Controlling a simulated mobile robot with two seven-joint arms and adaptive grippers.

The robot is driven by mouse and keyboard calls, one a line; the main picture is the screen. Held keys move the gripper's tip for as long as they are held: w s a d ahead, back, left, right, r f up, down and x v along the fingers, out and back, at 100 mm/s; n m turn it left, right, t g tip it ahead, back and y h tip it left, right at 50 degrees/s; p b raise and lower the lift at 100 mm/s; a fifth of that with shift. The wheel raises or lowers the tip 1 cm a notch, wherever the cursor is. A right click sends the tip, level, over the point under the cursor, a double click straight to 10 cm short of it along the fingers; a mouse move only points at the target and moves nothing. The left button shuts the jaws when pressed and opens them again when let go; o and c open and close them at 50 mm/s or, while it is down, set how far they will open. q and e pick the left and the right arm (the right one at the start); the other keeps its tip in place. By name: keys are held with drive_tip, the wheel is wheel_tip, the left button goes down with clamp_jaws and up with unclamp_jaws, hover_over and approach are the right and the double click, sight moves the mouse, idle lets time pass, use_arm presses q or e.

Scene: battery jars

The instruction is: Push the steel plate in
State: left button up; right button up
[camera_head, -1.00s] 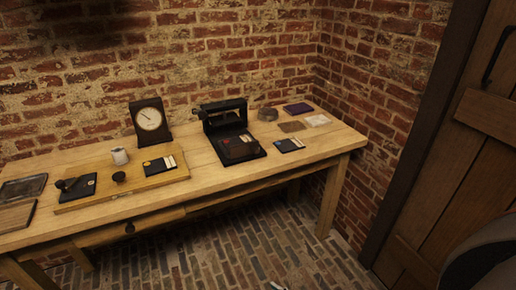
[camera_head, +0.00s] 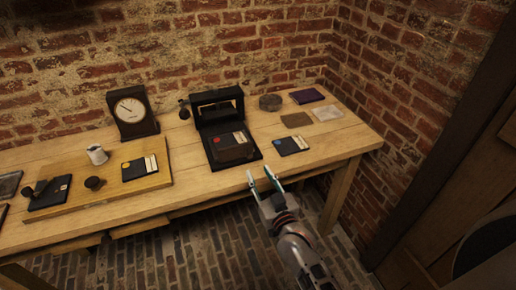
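A black device (camera_head: 206,115) with an upright frame stands mid-table. A dark block with a red dot (camera_head: 231,147) lies on its flat base. A black card with a yellow dot and pale stripes (camera_head: 140,168) lies on the wooden board, and a similar card with a blue dot (camera_head: 291,145) lies right of the device. I cannot tell for sure which piece is the steel plate. My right gripper (camera_head: 262,179) is open and empty, its two fingers apart, at the table's front edge, below and right of the device and apart from it. My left gripper is not in view.
The wooden board (camera_head: 110,207) also bears a white cup (camera_head: 97,154) and a small dark knob (camera_head: 94,183). A clock (camera_head: 133,116) stands behind. A round tin (camera_head: 270,103) and flat pieces lie at the right back. Brick walls close the back and right.

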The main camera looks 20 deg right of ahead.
sight(250, 156)
drive_tip(key=w, duration=0.7)
drive_tip(key=shift+a+r, duration=0.1)
drive_tip(key=shift+r, duration=0.2)
drive_tip(key=shift+w, duration=0.6)
